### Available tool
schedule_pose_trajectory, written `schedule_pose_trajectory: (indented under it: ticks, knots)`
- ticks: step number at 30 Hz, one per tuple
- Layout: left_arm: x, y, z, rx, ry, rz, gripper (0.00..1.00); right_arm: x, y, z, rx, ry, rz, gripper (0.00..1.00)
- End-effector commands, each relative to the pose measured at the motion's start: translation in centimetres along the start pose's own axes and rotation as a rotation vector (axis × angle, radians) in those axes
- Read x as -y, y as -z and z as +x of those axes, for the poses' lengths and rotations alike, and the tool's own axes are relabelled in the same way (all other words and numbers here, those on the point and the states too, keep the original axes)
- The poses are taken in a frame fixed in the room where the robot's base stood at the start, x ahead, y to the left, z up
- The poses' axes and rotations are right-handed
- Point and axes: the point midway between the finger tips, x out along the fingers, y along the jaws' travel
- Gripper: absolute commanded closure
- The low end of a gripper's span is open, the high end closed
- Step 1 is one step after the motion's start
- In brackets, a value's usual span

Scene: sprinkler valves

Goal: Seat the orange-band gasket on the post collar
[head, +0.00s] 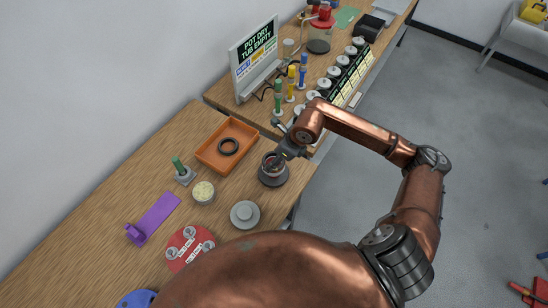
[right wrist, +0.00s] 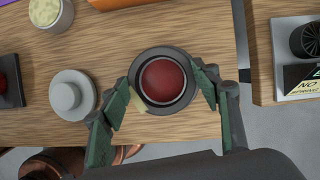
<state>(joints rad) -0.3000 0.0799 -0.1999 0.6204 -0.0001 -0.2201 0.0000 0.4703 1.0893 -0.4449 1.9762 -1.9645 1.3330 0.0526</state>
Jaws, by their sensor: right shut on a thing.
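My right gripper (head: 277,159) is over the dark round post collar (head: 273,182) near the table's front edge. In the right wrist view its green-padded fingers (right wrist: 164,93) are shut on the two sides of a dark ring (right wrist: 192,97). The ring surrounds a red round top (right wrist: 163,82), with a wider dark rim behind it. I cannot tell whether the ring rests on the collar or is held just above it. Another black ring (head: 237,148) lies in the orange tray (head: 211,158). My left gripper is out of view.
A grey round lidded piece (head: 245,214) and a cup of pale contents (head: 203,192) stand close by. A green post (head: 178,164), a purple strip (head: 158,213) and a red plate (head: 180,255) are further left. A valve bench with a sign (head: 257,52) stands behind.

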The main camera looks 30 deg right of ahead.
Motion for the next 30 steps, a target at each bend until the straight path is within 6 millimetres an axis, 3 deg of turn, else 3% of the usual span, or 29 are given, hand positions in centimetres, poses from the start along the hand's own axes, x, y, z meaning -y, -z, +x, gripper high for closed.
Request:
schedule_pose_trajectory:
  ticks: [15,16,24,30]
  knots:
    - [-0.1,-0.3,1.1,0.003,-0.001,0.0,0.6,0.0,0.6,1.2,0.0,0.0,0.0,0.67]
    - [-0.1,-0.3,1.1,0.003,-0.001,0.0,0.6,0.0,0.6,1.2,0.0,0.0,0.0,0.42]
    - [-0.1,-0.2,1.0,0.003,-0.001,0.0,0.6,0.0,0.5,1.1,0.0,0.0,0.0,0.24]
    - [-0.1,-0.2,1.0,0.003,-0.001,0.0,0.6,0.0,0.5,1.1,0.0,0.0,0.0,0.23]
